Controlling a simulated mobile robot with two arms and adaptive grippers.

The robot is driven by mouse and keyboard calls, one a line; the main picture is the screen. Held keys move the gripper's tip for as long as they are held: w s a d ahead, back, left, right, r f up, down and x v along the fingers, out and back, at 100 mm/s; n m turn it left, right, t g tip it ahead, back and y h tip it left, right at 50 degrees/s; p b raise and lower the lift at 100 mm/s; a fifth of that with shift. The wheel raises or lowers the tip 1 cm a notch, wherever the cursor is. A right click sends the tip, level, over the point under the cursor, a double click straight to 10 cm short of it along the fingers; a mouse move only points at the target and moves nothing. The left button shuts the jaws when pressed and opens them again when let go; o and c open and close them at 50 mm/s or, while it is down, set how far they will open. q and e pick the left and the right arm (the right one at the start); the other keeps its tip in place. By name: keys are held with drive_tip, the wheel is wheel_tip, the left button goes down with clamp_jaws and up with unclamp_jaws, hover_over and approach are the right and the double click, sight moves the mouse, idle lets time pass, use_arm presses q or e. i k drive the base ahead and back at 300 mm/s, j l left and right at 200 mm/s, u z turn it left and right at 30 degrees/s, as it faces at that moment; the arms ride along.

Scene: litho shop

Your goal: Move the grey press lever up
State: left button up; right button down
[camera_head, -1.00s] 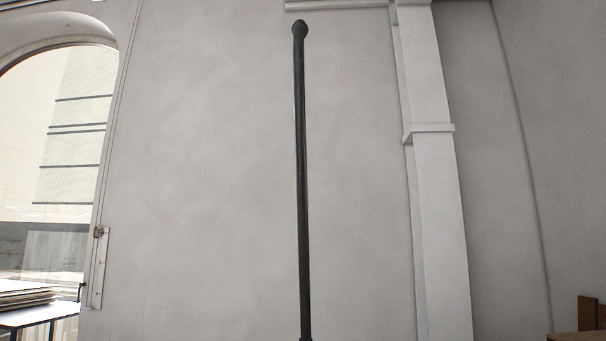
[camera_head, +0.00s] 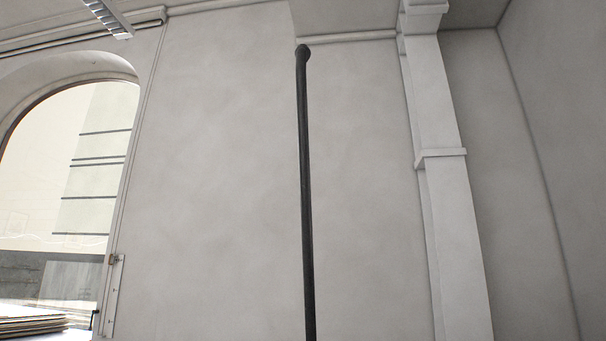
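A long dark grey lever (camera_head: 306,200) with a rounded knob at its top stands nearly upright in the middle of the head view. Its lower end runs out of the bottom of the picture, so its base and the press are hidden. Neither of my grippers shows in this view.
A pale plaster wall (camera_head: 210,190) fills the background. An arched window (camera_head: 70,170) is at the left, with a stack of flat sheets (camera_head: 30,325) at the lower left. A white pillar (camera_head: 450,200) stands right of the lever. A ceiling fixture (camera_head: 108,18) hangs at the upper left.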

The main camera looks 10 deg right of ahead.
sight(302, 53)
drive_tip(key=k+l+u, duration=0.2)
drive_tip(key=l, duration=0.2)
drive_tip(key=l+u, duration=0.2)
drive_tip(key=l, duration=0.2)
drive_tip(key=k+l+u, duration=0.4)
drive_tip(key=l, duration=0.25)
